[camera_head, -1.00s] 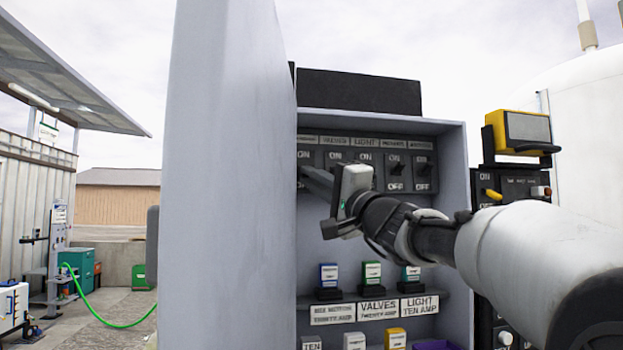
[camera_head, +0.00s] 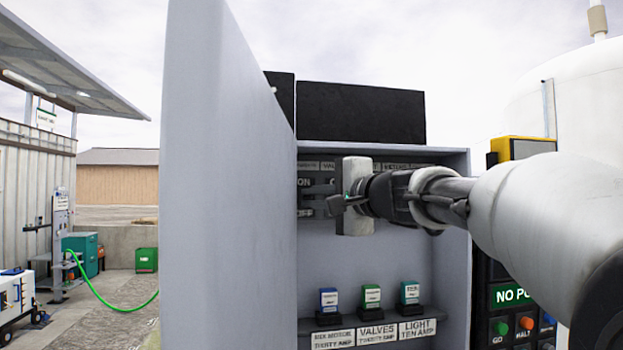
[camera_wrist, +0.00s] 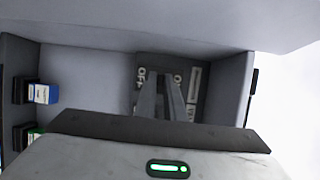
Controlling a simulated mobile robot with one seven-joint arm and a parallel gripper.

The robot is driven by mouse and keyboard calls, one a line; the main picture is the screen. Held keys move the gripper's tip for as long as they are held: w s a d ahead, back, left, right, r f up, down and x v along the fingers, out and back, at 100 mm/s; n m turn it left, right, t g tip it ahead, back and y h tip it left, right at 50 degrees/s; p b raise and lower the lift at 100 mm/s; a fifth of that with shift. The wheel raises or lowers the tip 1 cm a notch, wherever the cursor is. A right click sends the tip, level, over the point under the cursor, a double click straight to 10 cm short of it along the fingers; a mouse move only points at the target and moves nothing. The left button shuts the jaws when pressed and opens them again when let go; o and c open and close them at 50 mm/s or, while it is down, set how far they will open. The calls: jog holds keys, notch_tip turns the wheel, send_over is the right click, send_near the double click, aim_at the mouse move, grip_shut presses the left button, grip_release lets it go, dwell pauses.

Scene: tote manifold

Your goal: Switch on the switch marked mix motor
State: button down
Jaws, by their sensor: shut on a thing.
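The mix motor switch (camera_head: 305,212) is the leftmost in the top row of the open grey cabinet. Its ON and OFF marks show partly; the label above is too small to read surely. My gripper (camera_head: 310,190) points left into the cabinet, with its fingers closed together at this switch. In the wrist view my gripper (camera_wrist: 160,82) covers the middle of the dark switch plate (camera_wrist: 142,68), between OFF on the left and ON on the right. The lever is hidden between the fingers, so I cannot see its position.
The open cabinet door (camera_head: 225,190) stands close on the left. Several fuses, such as the blue one (camera_head: 329,299), sit on a labelled shelf (camera_head: 376,334) below. A dark control panel (camera_head: 510,300) stands at the right. My arm hides most of the other switches.

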jog(key=shift+w+a+r+m+g+h, duration=0.15)
jog(key=shift+r+m+g+h, duration=0.3)
jog(key=shift+g, duration=0.5)
jog(key=shift+w+d+r+m+g+h, duration=0.15)
jog(key=shift+r+m+g+h, duration=0.1)
jog(key=shift+r+g+h, duration=0.45)
jog(key=shift+a+r+g, duration=0.1)
jog(key=shift+g, duration=0.35)
jog(key=c, duration=1.8)
grip_release()
jog(key=shift+c, duration=0.2)
jog(key=v, duration=1.7)
jog(key=shift+d, duration=0.25)
jog(key=shift+s, duration=0.15)
